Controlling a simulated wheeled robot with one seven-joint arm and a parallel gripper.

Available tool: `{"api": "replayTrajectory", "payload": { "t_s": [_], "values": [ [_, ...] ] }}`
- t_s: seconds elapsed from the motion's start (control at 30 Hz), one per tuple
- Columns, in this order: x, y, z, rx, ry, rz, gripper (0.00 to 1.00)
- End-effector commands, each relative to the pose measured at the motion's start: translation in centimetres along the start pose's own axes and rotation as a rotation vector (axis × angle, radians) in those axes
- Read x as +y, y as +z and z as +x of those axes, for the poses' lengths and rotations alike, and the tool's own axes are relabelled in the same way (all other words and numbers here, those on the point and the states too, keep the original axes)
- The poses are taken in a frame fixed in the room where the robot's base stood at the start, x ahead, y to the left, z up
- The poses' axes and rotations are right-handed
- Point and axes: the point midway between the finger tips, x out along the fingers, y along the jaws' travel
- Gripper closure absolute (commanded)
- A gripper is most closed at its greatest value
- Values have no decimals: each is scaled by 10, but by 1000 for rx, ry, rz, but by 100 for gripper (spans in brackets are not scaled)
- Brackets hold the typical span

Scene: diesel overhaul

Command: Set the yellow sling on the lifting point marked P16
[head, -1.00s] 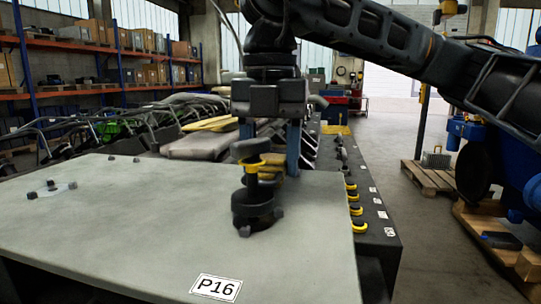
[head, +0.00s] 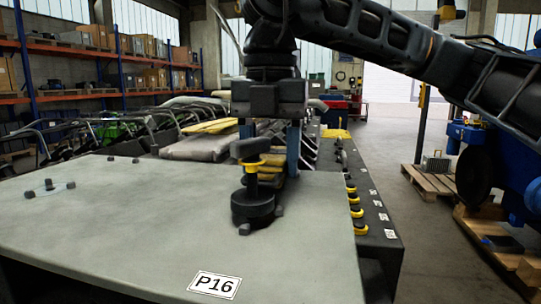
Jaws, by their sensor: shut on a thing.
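The grey plate (head: 130,230) fills the foreground, with the label P16 (head: 214,285) near its front edge. A dark round fitting (head: 253,208) stands upright on the plate behind that label. My gripper (head: 271,160) points down just behind and to the right of this fitting. Its blue fingers are shut on the yellow sling (head: 274,161), seen as a yellow band close to the cap. The fitting partly hides the sling, so I cannot tell whether it goes around the fitting or only sits beside it.
A dark rail (head: 378,225) with several yellow-and-black pieces and white labels runs along the plate's right edge. Small dark studs (head: 49,188) stand on the plate's left. Blue machinery (head: 510,170) and a pallet (head: 437,180) are right; the floor between is clear.

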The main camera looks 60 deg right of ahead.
Motion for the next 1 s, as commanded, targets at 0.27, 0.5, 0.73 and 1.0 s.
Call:
{"api": "replayTrajectory", "payload": {
  "t_s": [0.27,0.5,0.73,1.0],
  "values": [
    [0,0,5,0,1,1,87],
    [0,0,8,0,0,1,87],
    [0,0,12,0,0,1,87],
    [0,0,14,0,0,1,87]
  ]
}}
